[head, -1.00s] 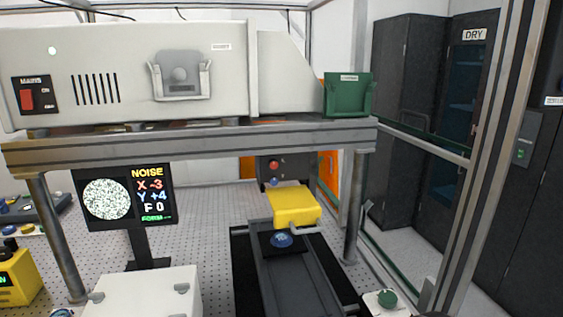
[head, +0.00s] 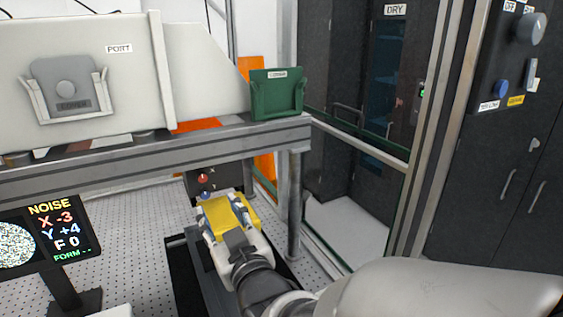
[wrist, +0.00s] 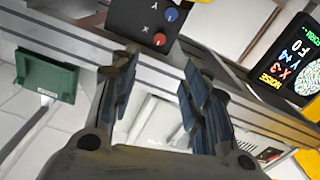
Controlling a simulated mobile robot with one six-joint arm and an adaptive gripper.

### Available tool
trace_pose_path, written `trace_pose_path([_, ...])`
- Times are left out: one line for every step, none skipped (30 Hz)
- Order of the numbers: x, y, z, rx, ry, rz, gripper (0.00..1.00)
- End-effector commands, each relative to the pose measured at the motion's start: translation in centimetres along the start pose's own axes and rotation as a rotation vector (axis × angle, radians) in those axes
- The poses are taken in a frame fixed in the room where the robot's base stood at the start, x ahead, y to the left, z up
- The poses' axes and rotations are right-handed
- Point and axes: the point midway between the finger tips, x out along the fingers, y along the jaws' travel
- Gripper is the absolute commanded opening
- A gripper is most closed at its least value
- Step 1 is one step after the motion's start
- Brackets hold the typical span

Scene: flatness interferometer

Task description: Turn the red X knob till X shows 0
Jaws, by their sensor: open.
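The red X knob (head: 203,178) is on a dark box (head: 221,180) under the beam, just above the blue Y knob (head: 207,195). The wrist view shows the red knob (wrist: 159,39) and blue knob (wrist: 171,14) beyond my fingertips, with the picture turned. My gripper (head: 220,204) is open and empty, below and in front of the red knob, apart from it. In the wrist view my gripper (wrist: 160,62) has its fingers spread with the red knob ahead of the gap. The screen (head: 55,230) reads NOISE, X -3, Y +4, F 0.
The steel beam (head: 120,158) runs above, with a post (head: 295,205) to the right. A green holder (head: 277,95) is on the beam's right end.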

Motion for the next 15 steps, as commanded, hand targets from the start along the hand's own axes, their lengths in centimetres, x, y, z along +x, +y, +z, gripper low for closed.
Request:
trace_pose_path([1.0,0.0,0.1,0.000,-0.001,0.001,0.43])
trace_pose_path([1.6,0.0,0.2,0.000,-0.002,0.001,0.43])
trace_pose_path([2.4,0.0,0.2,0.000,-0.003,0.001,0.43])
trace_pose_path([3.1,0.1,0.1,0.000,-0.002,0.001,0.43])
trace_pose_path([3.8,0.1,0.2,0.000,-0.002,0.001,0.43])
trace_pose_path([4.6,0.1,0.2,0.000,-0.002,0.002,0.43])
trace_pose_path([5.3,0.1,0.2,0.000,-0.003,0.001,0.43])
trace_pose_path([6.0,0.1,0.1,0.000,-0.002,0.002,0.43])
trace_pose_path([6.9,0.1,0.2,0.001,-0.002,0.002,0.43])
trace_pose_path([7.5,0.1,0.2,0.001,-0.002,0.002,0.43])
trace_pose_path([8.2,0.1,0.2,0.001,-0.003,0.002,0.43])
trace_pose_path([9.0,0.1,0.1,0.001,-0.002,0.002,0.43])
trace_pose_path([9.7,0.1,0.2,0.001,-0.002,0.002,0.43])
trace_pose_path([10.3,0.1,0.2,0.001,-0.002,0.002,0.43])
trace_pose_path([11.1,0.1,0.2,0.001,-0.003,0.002,0.43])
